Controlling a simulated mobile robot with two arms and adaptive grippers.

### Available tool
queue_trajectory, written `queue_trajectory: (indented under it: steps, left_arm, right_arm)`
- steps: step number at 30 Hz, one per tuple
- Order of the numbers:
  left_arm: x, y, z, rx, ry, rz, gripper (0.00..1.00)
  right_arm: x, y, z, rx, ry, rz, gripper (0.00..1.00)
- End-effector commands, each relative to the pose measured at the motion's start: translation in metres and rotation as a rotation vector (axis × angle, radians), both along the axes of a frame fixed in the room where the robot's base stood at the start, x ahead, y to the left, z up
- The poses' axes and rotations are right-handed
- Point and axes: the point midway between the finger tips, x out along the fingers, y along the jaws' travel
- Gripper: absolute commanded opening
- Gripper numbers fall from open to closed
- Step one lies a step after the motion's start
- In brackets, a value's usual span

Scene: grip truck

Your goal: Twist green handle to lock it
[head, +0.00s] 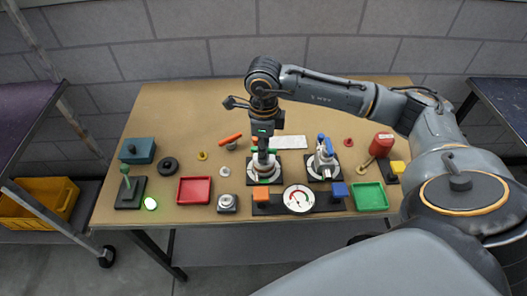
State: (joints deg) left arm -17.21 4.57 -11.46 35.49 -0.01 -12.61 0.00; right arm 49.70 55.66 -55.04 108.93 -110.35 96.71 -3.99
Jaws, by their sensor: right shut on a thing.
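The green handle (272,150) sits at a white round fitting on a black plate (250,180) in the middle of the table. Only small green parts show on either side of my right gripper. My right gripper (263,158) points straight down over the fitting and is shut on the green handle. The fingers hide most of the handle, so its exact turn angle is hard to tell. My left gripper is not in view.
A similar fitting with a blue handle (323,145) stands just right. A green-knobbed lever (126,182) stands far left.

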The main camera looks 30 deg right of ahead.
Motion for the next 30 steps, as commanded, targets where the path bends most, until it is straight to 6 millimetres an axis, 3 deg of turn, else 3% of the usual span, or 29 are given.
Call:
queue_trajectory:
  steps: [30]
  left_arm:
    - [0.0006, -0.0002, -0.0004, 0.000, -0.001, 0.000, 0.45]
  right_arm:
    - [-0.0002, 0.0001, -0.0001, 0.000, 0.001, -0.795, 0.01]
